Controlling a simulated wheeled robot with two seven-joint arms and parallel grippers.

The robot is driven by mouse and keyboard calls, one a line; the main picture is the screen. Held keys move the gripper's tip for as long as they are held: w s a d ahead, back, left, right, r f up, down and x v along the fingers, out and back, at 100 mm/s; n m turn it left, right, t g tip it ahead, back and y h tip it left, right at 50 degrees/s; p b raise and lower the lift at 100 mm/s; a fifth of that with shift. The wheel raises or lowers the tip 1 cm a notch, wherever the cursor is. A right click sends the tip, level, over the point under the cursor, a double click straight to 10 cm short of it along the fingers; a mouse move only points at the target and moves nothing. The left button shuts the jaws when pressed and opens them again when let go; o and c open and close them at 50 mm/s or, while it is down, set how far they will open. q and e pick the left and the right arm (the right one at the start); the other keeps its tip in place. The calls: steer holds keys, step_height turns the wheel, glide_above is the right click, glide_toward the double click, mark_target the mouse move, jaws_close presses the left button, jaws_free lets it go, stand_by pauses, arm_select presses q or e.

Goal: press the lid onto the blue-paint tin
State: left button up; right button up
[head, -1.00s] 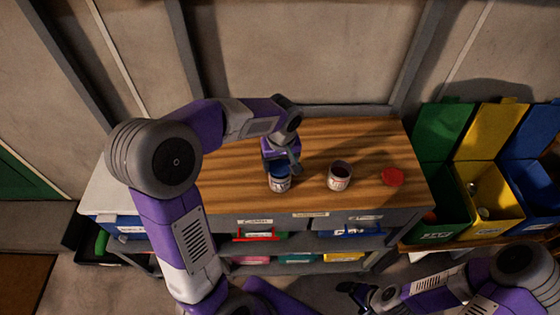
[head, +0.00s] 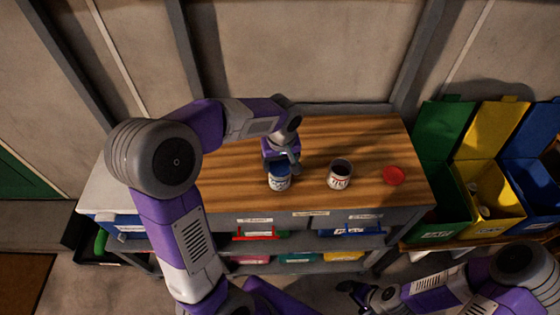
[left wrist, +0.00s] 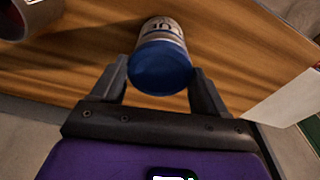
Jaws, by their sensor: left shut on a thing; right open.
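The blue-paint tin (head: 280,184) stands upright on the wooden bench top, left of the other tin. Its blue lid (left wrist: 160,68) lies over the tin's mouth in the left wrist view, and the tin's pale label shows beyond it. Whether the lid is fully seated cannot be told. My left gripper (left wrist: 160,84) is shut on the blue lid, with one finger on each side of the rim. In the head view this gripper (head: 284,164) is just above and behind the tin. My right gripper (head: 356,291) is open and empty, low in front of the bench.
An open tin with dark red contents (head: 340,175) stands right of the blue-paint tin. A red lid (head: 393,175) lies flat farther right. Green (head: 440,200), yellow (head: 490,205) and blue bins stand right of the bench. Bare wood (head: 235,178) lies left of the blue-paint tin.

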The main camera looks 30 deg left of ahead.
arm_select(q)
steer(key=shift+f, duration=0.2)
stand_by(0.5)
steer(key=o, duration=1)
steer(key=shift+r, duration=0.1)
steer(key=shift+r+p, duration=2.6)
steer(key=shift+r, duration=0.85)
jaws_close()
